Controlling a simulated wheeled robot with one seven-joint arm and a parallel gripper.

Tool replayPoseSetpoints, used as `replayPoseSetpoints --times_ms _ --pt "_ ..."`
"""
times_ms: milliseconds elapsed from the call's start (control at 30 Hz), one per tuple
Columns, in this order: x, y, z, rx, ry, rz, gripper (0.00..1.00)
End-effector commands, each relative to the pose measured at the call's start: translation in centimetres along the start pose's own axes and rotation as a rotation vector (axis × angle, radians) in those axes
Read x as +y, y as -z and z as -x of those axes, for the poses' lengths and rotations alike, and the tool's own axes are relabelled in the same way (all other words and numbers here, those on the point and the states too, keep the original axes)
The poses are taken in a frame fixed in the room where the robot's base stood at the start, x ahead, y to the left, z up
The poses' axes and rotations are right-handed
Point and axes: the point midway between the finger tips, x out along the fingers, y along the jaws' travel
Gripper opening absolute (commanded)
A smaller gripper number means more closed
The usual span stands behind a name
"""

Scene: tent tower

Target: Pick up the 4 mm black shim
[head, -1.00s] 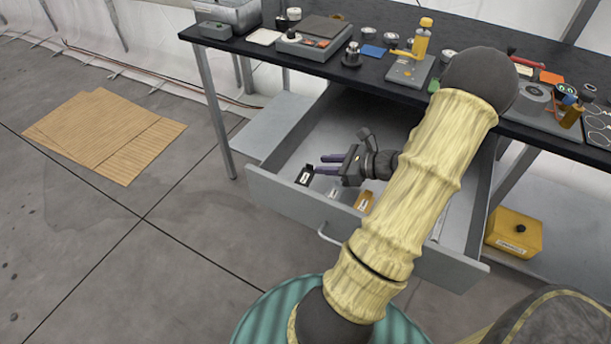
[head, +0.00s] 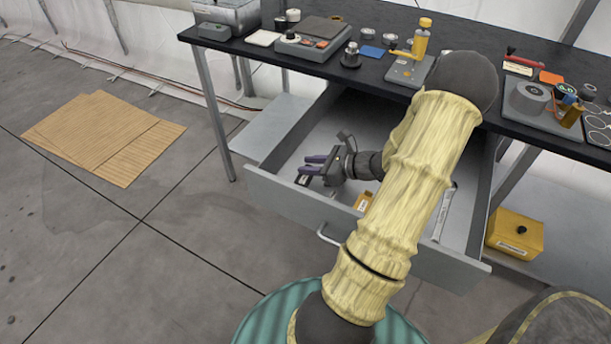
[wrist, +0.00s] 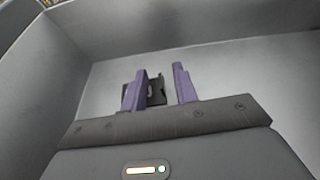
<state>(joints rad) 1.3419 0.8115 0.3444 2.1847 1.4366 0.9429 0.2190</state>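The black shim (head: 303,180) lies in the open drawer near its front left corner, a small dark piece with a pale label, partly hidden by my gripper. In the wrist view the black shim (wrist: 157,92) shows on the drawer floor behind and beside the left finger, with a small light slot or mark. My gripper (head: 307,165) is inside the drawer, close to the shim. In the wrist view my gripper (wrist: 161,88) has its two purple fingers apart with a clear gap. The left finger overlaps the shim in the picture; I cannot tell whether they touch.
The open grey drawer (head: 300,213) has walls close around my gripper. An orange-brown shim (head: 363,201) and a wrench-like tool (head: 444,212) lie farther right in it. The black tabletop (head: 375,76) above carries several tools. A yellow box (head: 514,235) stands right of the drawer.

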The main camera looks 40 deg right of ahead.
Motion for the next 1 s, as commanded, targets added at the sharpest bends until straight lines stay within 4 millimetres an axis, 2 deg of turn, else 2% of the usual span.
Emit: replayPoseSetpoints --times_ms 267,400,433,833,1000 --pt "0.0 0.0 0.0 0.000 0.000 0.000 0.29" --pt "0.0 0.0 0.0 0.000 -0.001 0.000 0.04" --pt "0.0 0.0 0.0 0.000 -0.001 0.000 0.00" --pt "0.0 -0.2 0.1 0.000 -0.002 0.002 0.00" --pt "-0.2 -1.4 0.9 0.000 -0.002 0.005 0.00"
